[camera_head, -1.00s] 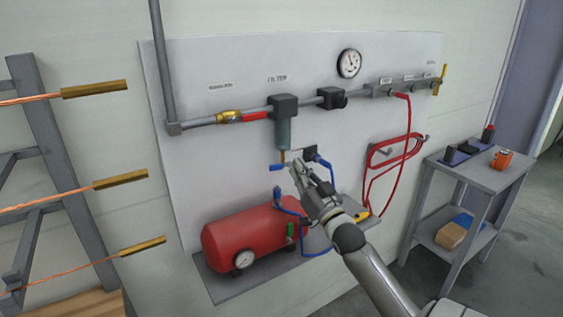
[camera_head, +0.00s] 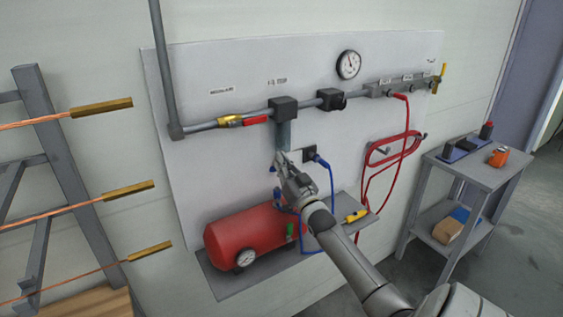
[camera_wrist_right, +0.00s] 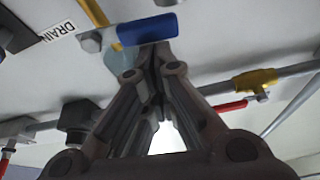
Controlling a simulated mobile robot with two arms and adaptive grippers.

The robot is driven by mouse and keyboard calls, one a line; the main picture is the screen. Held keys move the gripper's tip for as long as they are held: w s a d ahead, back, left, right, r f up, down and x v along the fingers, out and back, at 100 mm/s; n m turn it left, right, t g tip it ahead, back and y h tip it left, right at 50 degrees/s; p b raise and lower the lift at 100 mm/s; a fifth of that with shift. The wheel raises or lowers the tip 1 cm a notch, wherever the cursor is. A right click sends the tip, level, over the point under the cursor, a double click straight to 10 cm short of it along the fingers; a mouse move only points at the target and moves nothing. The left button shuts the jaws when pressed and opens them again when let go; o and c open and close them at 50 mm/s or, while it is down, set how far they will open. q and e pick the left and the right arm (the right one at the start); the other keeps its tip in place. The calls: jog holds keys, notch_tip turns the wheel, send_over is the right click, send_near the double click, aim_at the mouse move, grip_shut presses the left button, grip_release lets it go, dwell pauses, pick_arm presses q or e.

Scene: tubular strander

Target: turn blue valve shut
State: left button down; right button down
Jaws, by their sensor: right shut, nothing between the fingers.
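The blue valve handle (camera_wrist_right: 147,28) shows in the right wrist view, near a brass stem and beside a "DRAIN" label (camera_wrist_right: 58,31). In the head view only a small blue bit of it (camera_head: 273,168) shows beside my fingers, under the grey filter bowl (camera_head: 283,135). My right gripper (camera_head: 281,159) is shut and empty, with its fingertips at the handle. In the right wrist view the closed fingertips (camera_wrist_right: 156,50) lie against or just in front of the handle's lower edge; I cannot tell if they touch. My left gripper is out of view.
A red air tank (camera_head: 245,235) sits on a shelf below, with a blue cord (camera_head: 332,185) nearby. A pipe with a red-handled yellow valve (camera_head: 230,121) runs above. A red hose (camera_head: 395,150) hangs right. A grey cart (camera_head: 470,172) stands farther right.

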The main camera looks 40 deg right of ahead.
jog(key=shift+f, duration=0.1)
jog(key=shift+a+f+n+y+b, duration=0.3)
jog(key=shift+f+n+y+b, duration=0.35)
jog(key=shift+n+b, duration=0.5)
jog(key=shift+f, duration=0.2)
notch_tip(320, 180, up, 5)
jog(key=p, duration=0.3)
jog(key=b+v, duration=0.3)
jog(key=v, duration=0.7)
jog(key=shift+f, duration=0.2)
